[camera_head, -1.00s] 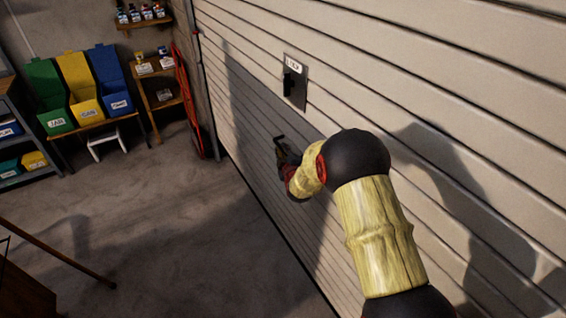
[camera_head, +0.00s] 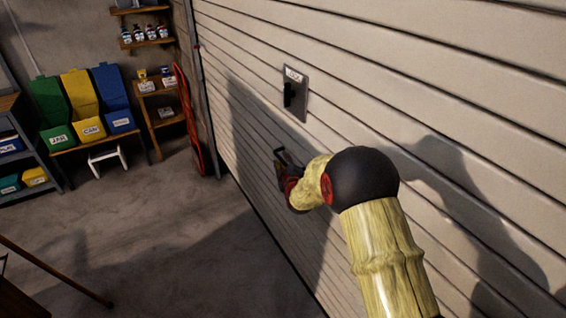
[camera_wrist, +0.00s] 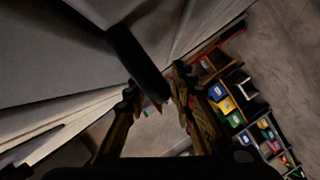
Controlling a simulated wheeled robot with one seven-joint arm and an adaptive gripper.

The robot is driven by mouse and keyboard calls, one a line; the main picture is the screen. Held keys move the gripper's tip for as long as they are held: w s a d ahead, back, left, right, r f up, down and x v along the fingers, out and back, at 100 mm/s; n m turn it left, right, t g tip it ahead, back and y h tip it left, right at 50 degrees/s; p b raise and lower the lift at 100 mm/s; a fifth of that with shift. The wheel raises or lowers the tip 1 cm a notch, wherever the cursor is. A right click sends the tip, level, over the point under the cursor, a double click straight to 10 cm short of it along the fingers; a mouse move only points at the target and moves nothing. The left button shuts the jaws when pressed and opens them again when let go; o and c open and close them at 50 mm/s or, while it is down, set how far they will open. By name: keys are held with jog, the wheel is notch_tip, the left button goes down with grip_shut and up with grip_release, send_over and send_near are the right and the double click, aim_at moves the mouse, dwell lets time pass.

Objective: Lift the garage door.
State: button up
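The garage door (camera_head: 420,75) is a wide, pale slatted panel that fills the right side of the head view. A grey plate (camera_head: 302,101) with a label is fixed on it and carries a dark upright handle (camera_head: 289,96). My gripper (camera_head: 281,153) is below the handle in the head view, close to the door. In the wrist view my gripper (camera_wrist: 157,88) has its fingers spread apart. A thick dark bar, which looks like the handle (camera_wrist: 135,60), slants down toward the gap between them. I cannot tell whether it touches a finger.
Green, yellow and blue bins (camera_head: 90,132) stand on a bench at the back left. A small wooden shelf (camera_head: 160,88) and a red object (camera_head: 189,125) are beside the door's far edge. A brown stick (camera_head: 55,272) is at the lower left. Open floor lies left of the door.

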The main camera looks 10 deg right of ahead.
jog(key=shift+o, duration=0.3)
jog(key=shift+f, duration=0.1)
jog(key=shift+s, duration=0.2)
jog(key=v, duration=1.1)
jog(key=shift+s, duration=0.3)
